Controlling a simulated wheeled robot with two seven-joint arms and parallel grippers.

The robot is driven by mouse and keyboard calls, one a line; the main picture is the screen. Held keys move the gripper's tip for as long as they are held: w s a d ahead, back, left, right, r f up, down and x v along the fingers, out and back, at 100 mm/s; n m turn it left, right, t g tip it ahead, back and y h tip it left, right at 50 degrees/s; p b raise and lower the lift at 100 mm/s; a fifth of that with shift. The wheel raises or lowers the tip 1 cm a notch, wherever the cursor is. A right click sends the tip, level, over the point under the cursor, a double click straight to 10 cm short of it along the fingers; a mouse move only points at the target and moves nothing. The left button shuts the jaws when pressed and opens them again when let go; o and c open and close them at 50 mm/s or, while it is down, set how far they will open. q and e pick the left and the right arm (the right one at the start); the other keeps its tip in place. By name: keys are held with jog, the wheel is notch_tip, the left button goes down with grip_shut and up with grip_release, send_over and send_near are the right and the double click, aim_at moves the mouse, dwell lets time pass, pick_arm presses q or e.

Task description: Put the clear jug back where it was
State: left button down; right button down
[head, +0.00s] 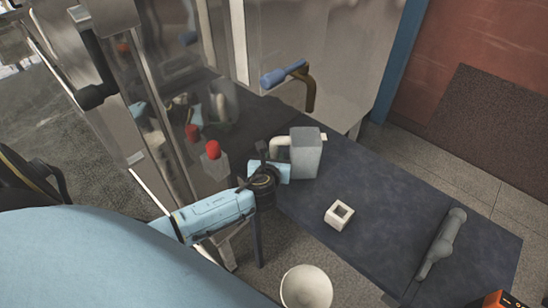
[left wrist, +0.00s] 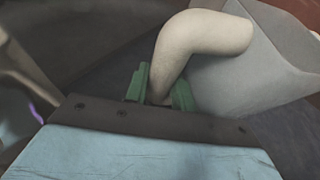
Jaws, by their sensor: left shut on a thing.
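The clear jug (head: 308,154) looks pale grey and see-through, with a whitish handle (head: 279,147). It is upright over the left part of the dark table; I cannot tell whether its base touches the top. My left gripper (head: 272,166) is shut on the jug's handle, to the left of its body. In the left wrist view, the green fingertips (left wrist: 160,88) are on either side of the lower end of the pale handle (left wrist: 200,45), and the jug's body (left wrist: 255,70) fills the right side. My right gripper is not in view.
A small white square block (head: 339,215) with a hole and a grey tool-like object (head: 442,243) lie on the dark table (head: 390,210). A red knob (head: 213,150) and a steel machine stand at the left. A white bucket (head: 306,288) is below the table's front edge.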

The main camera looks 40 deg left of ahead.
pick_arm(q)
jog(key=shift+f, duration=0.15)
jog(key=c, duration=1.2)
grip_release()
jog(key=shift+o, duration=0.2)
jog(key=shift+s+d+r, duration=0.1)
jog(key=shift+s+r, duration=0.1)
jog(key=shift+r, duration=0.05)
jog(key=p+v, duration=0.1)
jog(key=v, duration=1)
jog(key=shift+s+p, duration=0.25)
jog(key=shift+p, duration=0.05)
jog(key=shift+d, duration=0.1)
